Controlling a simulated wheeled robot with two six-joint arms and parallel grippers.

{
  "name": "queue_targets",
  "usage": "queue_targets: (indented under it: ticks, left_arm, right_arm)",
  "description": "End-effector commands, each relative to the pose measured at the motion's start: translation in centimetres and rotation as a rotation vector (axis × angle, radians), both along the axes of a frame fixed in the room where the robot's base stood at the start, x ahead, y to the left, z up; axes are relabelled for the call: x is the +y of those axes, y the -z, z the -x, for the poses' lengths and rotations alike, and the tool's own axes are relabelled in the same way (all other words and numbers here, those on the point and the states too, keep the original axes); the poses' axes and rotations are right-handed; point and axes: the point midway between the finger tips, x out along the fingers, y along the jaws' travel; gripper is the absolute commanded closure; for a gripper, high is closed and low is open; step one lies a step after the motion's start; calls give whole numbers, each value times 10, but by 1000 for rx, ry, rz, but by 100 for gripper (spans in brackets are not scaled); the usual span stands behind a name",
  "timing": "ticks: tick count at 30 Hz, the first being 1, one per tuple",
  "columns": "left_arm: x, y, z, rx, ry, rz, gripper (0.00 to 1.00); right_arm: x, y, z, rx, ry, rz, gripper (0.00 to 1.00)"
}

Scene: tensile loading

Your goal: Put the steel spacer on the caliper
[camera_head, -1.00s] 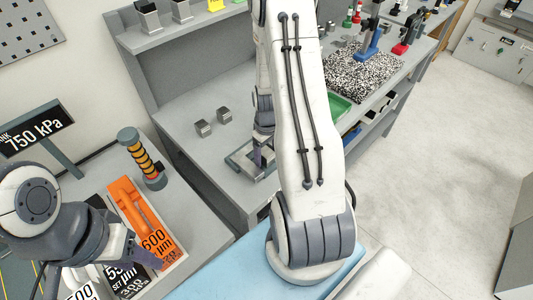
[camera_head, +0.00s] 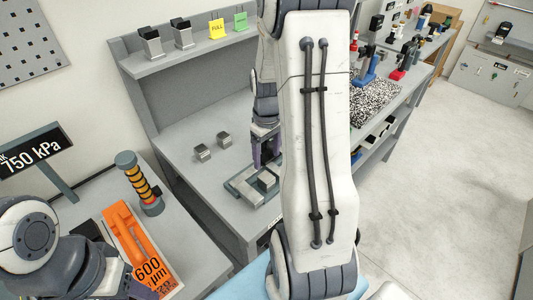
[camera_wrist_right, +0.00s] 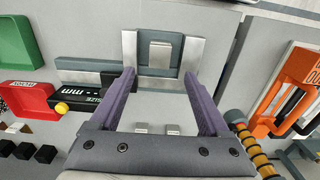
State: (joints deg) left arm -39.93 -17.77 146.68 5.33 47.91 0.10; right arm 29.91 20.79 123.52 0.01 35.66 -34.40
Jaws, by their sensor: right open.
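The caliper (camera_head: 246,190) lies on the grey bench, a flat grey-green frame with a dark readout (camera_wrist_right: 110,103) and yellow knob beside it in the right wrist view. A steel spacer (camera_head: 268,181) sits on the caliper, within its frame; it also shows as a grey block in the right wrist view (camera_wrist_right: 160,54). My right gripper (camera_wrist_right: 159,74) is open and empty above the caliper, its purple fingers apart on either side of the block and clear of it. My left gripper (camera_head: 138,288) is at the lower left, partly cut off; its fingertips are unclear.
Two steel blocks (camera_head: 202,152) (camera_head: 224,139) stand on the bench left of the caliper. In the wrist view, red (camera_wrist_right: 22,98) and green (camera_wrist_right: 17,45) bins lie left.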

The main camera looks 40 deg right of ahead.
Motion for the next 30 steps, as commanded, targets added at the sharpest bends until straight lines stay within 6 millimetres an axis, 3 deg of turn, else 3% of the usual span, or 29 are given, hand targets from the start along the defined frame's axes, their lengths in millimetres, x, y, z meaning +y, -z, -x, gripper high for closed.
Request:
queue_targets:
  ticks: [9, 13, 17, 20, 24, 27, 30]
  left_arm:
    - [0, 2, 0, 0, 0, 0, 50]
    - [0, 2, 0, 0, 0, 0, 50]
    - [0, 2, 0, 0, 0, 0, 50]
    - [0, 2, 0, 0, 0, 0, 50]
    - [0, 2, 0, 0, 0, 0, 50]
    - [0, 2, 0, 0, 0, 0, 50]
    - [0, 2, 0, 0, 0, 0, 50]
  right_arm:
    - [1, -14, 0, 0, -1, 0, 20]
    - [23, -21, -5, -5, -34, 0, 20]
    - [89, -39, -8, -19, -122, -6, 20]
    - [154, -56, 6, -30, -213, -16, 20]
    - [231, -73, 47, -37, -335, -39, 20]
    - [270, -81, 85, -38, -417, -55, 20]
    - [293, -86, 120, -36, -483, -71, 20]
